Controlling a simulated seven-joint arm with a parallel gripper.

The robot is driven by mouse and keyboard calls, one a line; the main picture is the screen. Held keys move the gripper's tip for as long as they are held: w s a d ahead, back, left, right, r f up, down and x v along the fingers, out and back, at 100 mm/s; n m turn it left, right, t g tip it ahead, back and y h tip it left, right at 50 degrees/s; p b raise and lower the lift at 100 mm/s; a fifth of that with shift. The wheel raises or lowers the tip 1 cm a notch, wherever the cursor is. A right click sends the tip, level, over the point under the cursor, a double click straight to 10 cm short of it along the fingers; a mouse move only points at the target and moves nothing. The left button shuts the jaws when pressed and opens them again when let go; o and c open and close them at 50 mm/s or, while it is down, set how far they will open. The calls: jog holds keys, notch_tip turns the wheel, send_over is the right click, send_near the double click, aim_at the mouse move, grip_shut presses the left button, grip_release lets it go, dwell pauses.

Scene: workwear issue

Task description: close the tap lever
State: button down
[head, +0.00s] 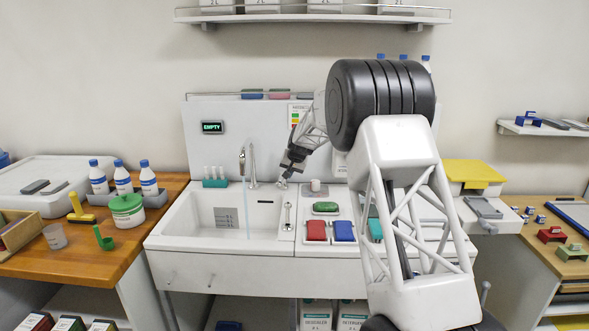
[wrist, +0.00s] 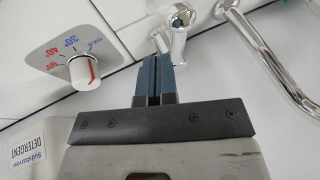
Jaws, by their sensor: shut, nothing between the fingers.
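The chrome tap lever (wrist: 179,42) stands just beyond and to the right of my fingertips in the wrist view. In the head view a small chrome part (head: 282,185), which looks like it, shows just below my gripper (head: 286,173). My gripper (wrist: 158,65) is shut and empty, its blue fingers together. The fingertips are close beside the lever; I cannot tell whether they touch. The curved chrome spout (wrist: 268,60) is to the right in the wrist view. In the head view a thin blue water stream (head: 247,215) runs down into the white sink (head: 180,225).
A temperature dial with a white knob (wrist: 82,73) stands left of my fingers. Red (head: 316,230) and blue (head: 343,231) blocks lie on the counter right of the sink. A teal rack with tubes (head: 215,183) stands behind the sink.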

aim_at(280, 181)
jog(key=shift+w+a+f, duration=0.1)
jog(key=shift+a+f, duration=0.45)
jog(key=shift+a, duration=0.3)
jog(key=shift+a, duration=1.1)
jog(key=shift+f, duration=0.1)
jog(key=shift+s+d+r, duration=0.2)
jog(key=shift+d+r, duration=0.05)
jog(key=shift+d, duration=0.1)
jog(key=d+v, duration=0.1)
jog(key=v, duration=1.1)
jog(key=shift+d, duration=0.3)
